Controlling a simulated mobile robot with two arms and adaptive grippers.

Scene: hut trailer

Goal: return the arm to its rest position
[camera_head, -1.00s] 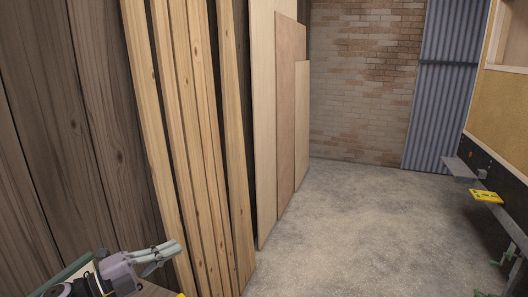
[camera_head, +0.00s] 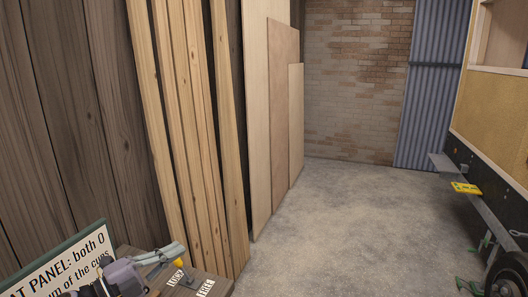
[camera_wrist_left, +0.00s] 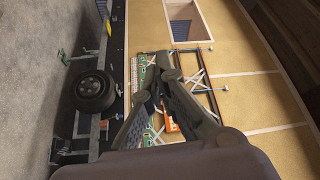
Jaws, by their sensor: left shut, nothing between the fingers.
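My left gripper (camera_head: 176,252) is at the lower left of the head view, above or in front of a brown bench top; I cannot tell if it touches it. Its grey fingers are together and hold nothing. In the left wrist view the fingers (camera_wrist_left: 160,72) converge in front of the trailer wall, with no object between them. My right gripper is in neither view.
A printed sign (camera_head: 62,268) and the bench top (camera_head: 216,272), with labels and a yellow knob (camera_head: 178,262), are at lower left. Timber boards (camera_head: 190,130) and sheets (camera_head: 283,120) lean at left. A trailer (camera_head: 505,130) with a wheel (camera_wrist_left: 95,91) stands right. The concrete floor (camera_head: 345,225) is clear.

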